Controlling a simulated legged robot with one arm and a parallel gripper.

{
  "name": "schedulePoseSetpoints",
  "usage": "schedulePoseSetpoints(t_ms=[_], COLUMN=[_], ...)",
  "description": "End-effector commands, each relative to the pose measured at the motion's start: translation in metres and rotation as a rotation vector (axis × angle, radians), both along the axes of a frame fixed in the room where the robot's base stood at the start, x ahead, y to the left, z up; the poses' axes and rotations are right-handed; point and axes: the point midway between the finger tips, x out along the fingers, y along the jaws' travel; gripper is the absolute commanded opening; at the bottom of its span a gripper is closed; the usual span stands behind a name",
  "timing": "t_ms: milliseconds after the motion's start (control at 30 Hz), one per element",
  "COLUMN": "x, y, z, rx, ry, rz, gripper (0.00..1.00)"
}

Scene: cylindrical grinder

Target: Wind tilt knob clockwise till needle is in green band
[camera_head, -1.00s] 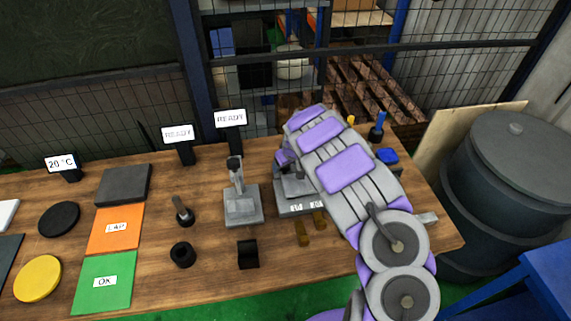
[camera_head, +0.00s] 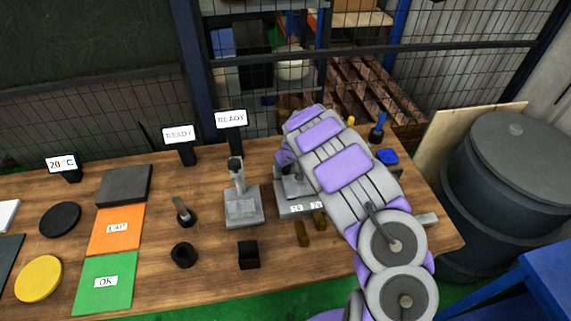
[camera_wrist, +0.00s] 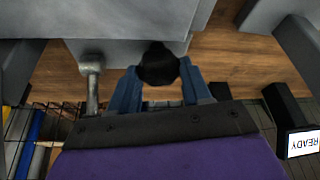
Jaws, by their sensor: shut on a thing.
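In the wrist view a dark round knob (camera_wrist: 158,65) sits at the edge of a grey machine body (camera_wrist: 115,52). My gripper (camera_wrist: 160,84) has its two blue-grey fingers on either side of this knob and is shut on it. In the head view my arm covers most of the grey grinder (camera_head: 291,208), which stands on the right part of the bench. The gripper itself is hidden there behind the arm. No needle or green band can be made out in either view.
A grey stand (camera_head: 243,208) is left of the grinder. Orange (camera_head: 115,230) and green (camera_head: 104,284) mats lie on the left. A blue item (camera_head: 387,156) is at the back right.

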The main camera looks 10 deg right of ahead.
Motion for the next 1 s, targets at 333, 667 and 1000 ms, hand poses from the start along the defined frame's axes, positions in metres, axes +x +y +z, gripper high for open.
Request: schedulePoseSetpoints(t_ms=[333, 667, 1000], x=[-0.0019, -0.0013, -0.0006], y=[0.0032, 0.0032, 0.0041], z=[0.0018, -0.0032, -0.0025], rx=[-0.001, -0.003, -0.001], ry=[0.004, -0.001, 0.000], rz=[-0.183, -0.391, -0.518], gripper=[0.18, 0.18, 0.18])
